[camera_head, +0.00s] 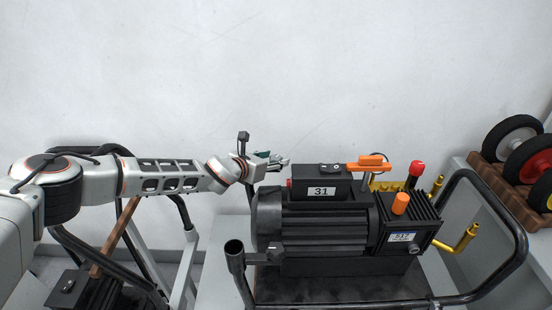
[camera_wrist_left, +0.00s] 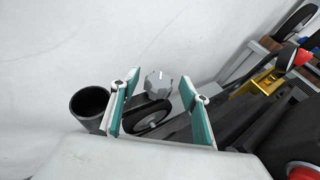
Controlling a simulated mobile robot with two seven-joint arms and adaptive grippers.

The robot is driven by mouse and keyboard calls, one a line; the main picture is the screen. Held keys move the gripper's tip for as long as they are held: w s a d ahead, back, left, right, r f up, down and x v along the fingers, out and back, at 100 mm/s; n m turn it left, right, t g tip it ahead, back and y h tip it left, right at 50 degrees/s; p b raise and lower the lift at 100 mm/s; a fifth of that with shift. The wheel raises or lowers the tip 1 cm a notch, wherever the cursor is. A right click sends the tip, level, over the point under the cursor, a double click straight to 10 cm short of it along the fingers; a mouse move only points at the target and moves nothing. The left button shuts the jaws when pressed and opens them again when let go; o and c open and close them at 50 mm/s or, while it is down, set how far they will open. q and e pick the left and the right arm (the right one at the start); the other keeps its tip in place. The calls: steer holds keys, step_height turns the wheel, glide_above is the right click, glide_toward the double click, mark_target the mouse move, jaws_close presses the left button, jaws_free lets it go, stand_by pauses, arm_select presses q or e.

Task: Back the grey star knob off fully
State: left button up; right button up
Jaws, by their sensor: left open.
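The grey star knob (camera_wrist_left: 159,86) shows in the left wrist view as a pale grey, lobed knob with a light mark on its top. It sits above a dark rounded part (camera_wrist_left: 151,118). My left gripper (camera_wrist_left: 160,80) is open, with one teal-padded finger to each side of the knob in the picture. Gaps show between the knob and both fingers; I cannot tell how deep the knob lies between them. In the head view my left gripper (camera_head: 280,160) is beside the motor's upper left end, and I cannot make out the knob there. My right gripper is out of view.
The black motor unit (camera_head: 320,222) has an orange handle (camera_head: 370,163), an orange cap (camera_head: 400,203) and a red cap (camera_head: 417,168). A black tube frame (camera_head: 521,240) surrounds it. An open tube end (camera_wrist_left: 89,102) is left of my fingers. Wheels (camera_head: 512,138) stand at right.

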arm_select(q)
steer(key=shift+x, duration=0.8)
steer(key=c, duration=1.1)
steer(key=shift+d, duration=0.1)
steer(key=shift+r+n+t+y, duration=0.15)
steer(key=shift+n+t+y, duration=0.25)
steer(key=shift+n+y, duration=0.15)
steer(key=shift+n+t+y, duration=0.8)
steer(key=shift+n+y, duration=0.95)
steer(key=shift+y, duration=0.1)
